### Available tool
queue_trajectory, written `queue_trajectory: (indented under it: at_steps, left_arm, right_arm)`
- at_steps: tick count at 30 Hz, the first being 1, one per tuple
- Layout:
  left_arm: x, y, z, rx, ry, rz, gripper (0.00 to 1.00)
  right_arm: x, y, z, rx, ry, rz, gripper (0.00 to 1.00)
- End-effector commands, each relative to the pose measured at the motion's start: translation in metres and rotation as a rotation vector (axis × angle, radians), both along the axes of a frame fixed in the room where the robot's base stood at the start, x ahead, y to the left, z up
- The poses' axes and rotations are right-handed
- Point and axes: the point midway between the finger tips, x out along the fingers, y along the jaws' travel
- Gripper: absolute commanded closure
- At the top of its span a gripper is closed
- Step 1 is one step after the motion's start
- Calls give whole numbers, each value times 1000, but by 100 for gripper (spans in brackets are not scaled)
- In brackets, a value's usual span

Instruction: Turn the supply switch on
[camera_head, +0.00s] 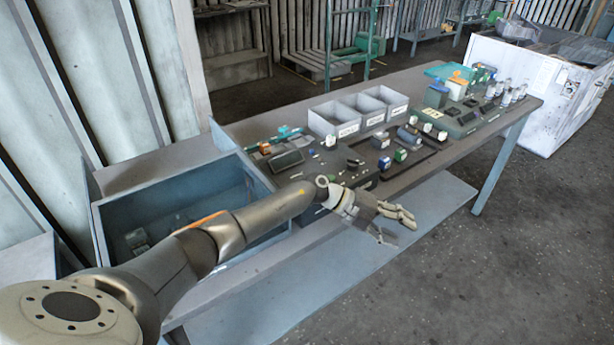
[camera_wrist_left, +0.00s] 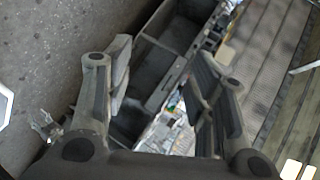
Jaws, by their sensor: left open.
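My left gripper (camera_head: 396,222) is open and empty, with its fingers spread in front of the workbench's near edge. Its two fingers also show wide apart in the left wrist view (camera_wrist_left: 160,85). Dark panels with small parts lie along the workbench, and the middle panel (camera_head: 335,165) is behind my left wrist. Blue and green blocks (camera_head: 400,156) stand on the panel to its right. I cannot tell which small part is the supply switch. My right gripper is not in view.
The workbench (camera_head: 465,143) runs away to the upper right. Grey bins (camera_head: 348,110) stand at its back edge. A large open blue-grey box (camera_head: 180,200) sits at its left end, partly behind my left arm. A white crate (camera_head: 535,90) stands beyond. The floor at right is clear.

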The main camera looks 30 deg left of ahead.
Motion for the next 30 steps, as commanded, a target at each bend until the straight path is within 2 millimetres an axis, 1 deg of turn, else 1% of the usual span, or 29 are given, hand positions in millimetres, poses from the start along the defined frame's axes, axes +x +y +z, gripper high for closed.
queue_trajectory:
  at_steps: [1,2,5,6,8,9,11,12,15,18,20,22,26,30]
  left_arm:
    - [2,14,15,90,-9,-51,49]
    - [1,22,19,145,-6,-82,49]
    - [0,62,37,355,19,-164,49]
    - [-1,83,45,449,40,-186,49]
    - [-2,119,61,589,77,-202,49]
    - [-3,142,72,677,105,-204,49]
    - [-5,176,90,796,153,-195,49]
    - [-8,197,102,865,185,-182,49]
    - [-14,237,127,993,252,-147,49]
    - [-19,259,142,1063,296,-121,49]
    - [-21,266,145,1083,311,-113,49]
    - [-22,268,142,1090,319,-111,49]
    - [-23,268,126,1090,321,-113,49]
    - [-23,268,99,1089,322,-113,49]
  right_arm:
    - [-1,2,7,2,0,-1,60]
    - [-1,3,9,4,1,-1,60]
    - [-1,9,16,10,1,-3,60]
    - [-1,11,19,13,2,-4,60]
    - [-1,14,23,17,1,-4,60]
    - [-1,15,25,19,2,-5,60]
    - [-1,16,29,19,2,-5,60]
    - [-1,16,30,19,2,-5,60]
    - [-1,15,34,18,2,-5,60]
    - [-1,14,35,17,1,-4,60]
    - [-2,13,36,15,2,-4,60]
    - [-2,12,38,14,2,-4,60]
    - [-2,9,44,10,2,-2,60]
    - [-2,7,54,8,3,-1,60]
